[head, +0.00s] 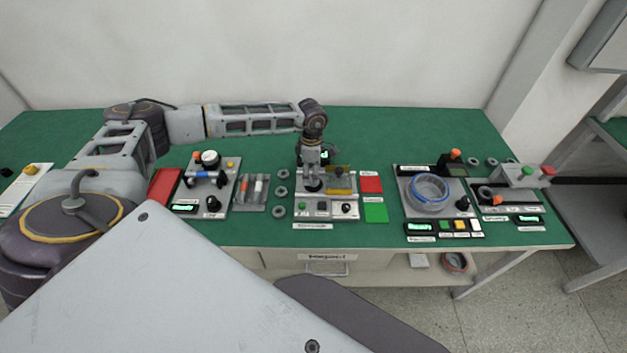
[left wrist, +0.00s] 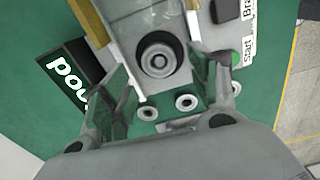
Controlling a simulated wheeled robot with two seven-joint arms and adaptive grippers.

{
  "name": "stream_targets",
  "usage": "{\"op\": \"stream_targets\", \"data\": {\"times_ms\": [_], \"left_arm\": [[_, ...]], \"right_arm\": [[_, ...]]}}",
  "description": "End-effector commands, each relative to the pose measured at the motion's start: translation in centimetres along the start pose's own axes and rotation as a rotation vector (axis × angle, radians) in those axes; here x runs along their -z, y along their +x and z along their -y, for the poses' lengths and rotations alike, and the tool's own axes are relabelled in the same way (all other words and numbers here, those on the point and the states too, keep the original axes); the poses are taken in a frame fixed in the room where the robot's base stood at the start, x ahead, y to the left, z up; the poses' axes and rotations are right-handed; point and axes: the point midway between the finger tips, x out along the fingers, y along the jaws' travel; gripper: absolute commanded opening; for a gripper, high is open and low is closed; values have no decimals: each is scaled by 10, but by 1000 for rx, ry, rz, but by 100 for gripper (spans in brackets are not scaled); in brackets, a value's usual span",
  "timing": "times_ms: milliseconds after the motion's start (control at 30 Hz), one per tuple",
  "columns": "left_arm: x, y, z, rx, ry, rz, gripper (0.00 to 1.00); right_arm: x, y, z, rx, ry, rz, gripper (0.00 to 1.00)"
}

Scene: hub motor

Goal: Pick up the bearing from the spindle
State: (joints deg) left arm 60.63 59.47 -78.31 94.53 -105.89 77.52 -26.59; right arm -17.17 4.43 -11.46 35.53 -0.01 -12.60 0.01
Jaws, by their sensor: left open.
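In the left wrist view a round grey ring with a dark centre, which looks like the bearing on its spindle (left wrist: 158,55), sits on the station plate between my fingers. My left gripper (left wrist: 167,72) is open, with one finger on each side and a gap to the ring. In the head view my left gripper (head: 312,182) points down over the middle station (head: 327,208) and largely hides the spindle. I cannot tell its exact height above the ring. My right gripper is not in view.
A yellowish guard (head: 341,181) stands close by the gripper. Red (head: 371,184) and green (head: 376,212) pads lie right. Another station holds a blue-rimmed ring (head: 429,192).

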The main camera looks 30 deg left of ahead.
Motion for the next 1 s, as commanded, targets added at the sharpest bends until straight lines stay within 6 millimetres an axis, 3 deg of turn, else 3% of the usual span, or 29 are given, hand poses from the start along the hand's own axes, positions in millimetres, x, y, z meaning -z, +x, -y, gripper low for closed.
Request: {"op": "stream_targets", "data": {"times_ms": [300, 767, 1000], "left_arm": [[-1, 27, 0, 1, -1, 1, 61], [-1, 28, 0, 0, 0, 1, 61], [-1, 28, 0, 0, 0, 1, 33]], "right_arm": [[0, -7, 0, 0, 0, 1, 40], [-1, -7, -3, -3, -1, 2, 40], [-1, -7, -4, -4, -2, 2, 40]]}}
